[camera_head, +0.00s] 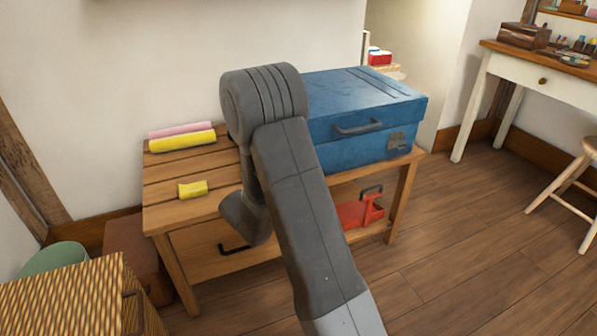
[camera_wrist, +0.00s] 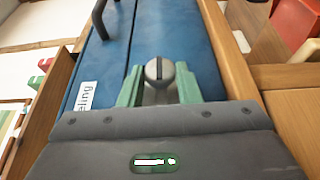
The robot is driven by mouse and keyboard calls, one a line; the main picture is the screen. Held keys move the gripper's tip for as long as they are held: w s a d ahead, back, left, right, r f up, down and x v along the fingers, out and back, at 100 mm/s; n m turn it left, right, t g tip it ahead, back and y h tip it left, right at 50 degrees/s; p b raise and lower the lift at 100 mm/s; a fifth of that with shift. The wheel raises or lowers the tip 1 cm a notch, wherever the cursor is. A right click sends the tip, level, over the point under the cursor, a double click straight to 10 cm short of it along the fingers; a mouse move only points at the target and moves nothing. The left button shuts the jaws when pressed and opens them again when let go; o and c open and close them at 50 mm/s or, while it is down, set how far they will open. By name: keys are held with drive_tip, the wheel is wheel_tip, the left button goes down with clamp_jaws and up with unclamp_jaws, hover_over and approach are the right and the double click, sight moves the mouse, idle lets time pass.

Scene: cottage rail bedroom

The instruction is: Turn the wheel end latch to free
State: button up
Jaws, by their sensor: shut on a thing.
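A round grey knob with a dark slot, which looks like the wheel end latch (camera_wrist: 158,70), sits on a blue case (camera_wrist: 205,60) in the wrist view. The slot runs nearly up and down in that picture. The pale green fingers of my gripper (camera_wrist: 159,84) stand on either side of the knob and are shut on it. In the head view the blue case (camera_head: 350,150) stands on a slatted wooden bench (camera_head: 165,195), its dark handle facing front. My arm hides the gripper and the latch there.
A yellow roll (camera_head: 182,141), a pink roll (camera_head: 180,129) and a small yellow block (camera_head: 193,189) lie on the bench's left. A red object (camera_head: 355,213) sits below the bench top. A wicker basket (camera_head: 75,300) stands front left.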

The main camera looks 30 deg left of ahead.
drive_tip(key=shift+f, duration=0.1)
drive_tip(key=o, duration=0.9)
drive_tip(key=shift+o, duration=0.2)
drive_tip(key=p+v, duration=0.3)
drive_tip(key=v, duration=1.1)
drive_tip(key=shift+w, duration=0.15)
drive_tip(key=b+x, duration=0.3)
drive_tip(key=x, duration=1)
drive_tip(key=shift+w+d, duration=0.15)
drive_tip(key=shift+w, duration=0.2)
drive_tip(key=shift+s, duration=0.1)
